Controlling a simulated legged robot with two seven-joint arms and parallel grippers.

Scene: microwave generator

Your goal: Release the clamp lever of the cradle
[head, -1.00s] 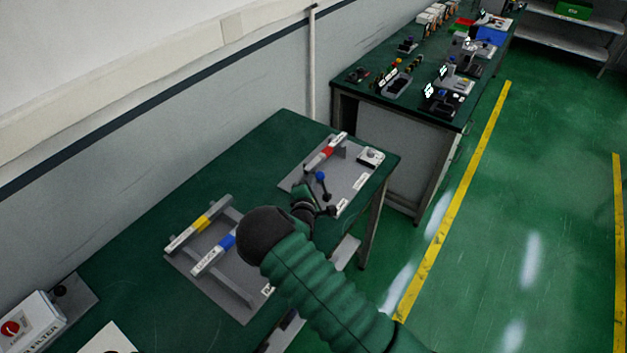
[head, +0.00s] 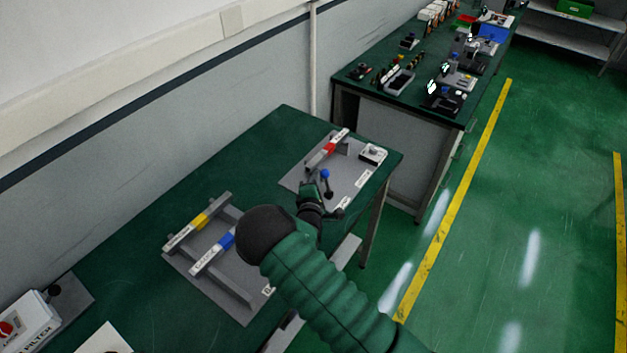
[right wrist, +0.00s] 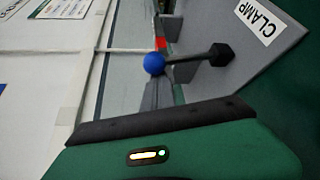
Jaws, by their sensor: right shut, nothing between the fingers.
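The cradle (head: 301,178) is a grey plate with a red-marked bar (head: 331,147) at the right end of the near green bench. Its clamp lever (head: 326,184) is a dark rod with a blue ball knob, standing up from the plate. In the right wrist view the blue knob (right wrist: 154,63) and dark rod (right wrist: 190,58) show beside a "CLAMP" label (right wrist: 256,21). My right gripper (head: 310,189) is shut and empty, just left of the lever in the head view. Whether it touches the lever I cannot tell. My left gripper is out of view.
A second grey fixture (head: 246,309) with yellow- and blue-marked bars lies to the left on the bench. A white box with a red knob (head: 7,327) is at the lower left. A second bench (head: 415,100) with several devices stands behind. Floor on the right is clear.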

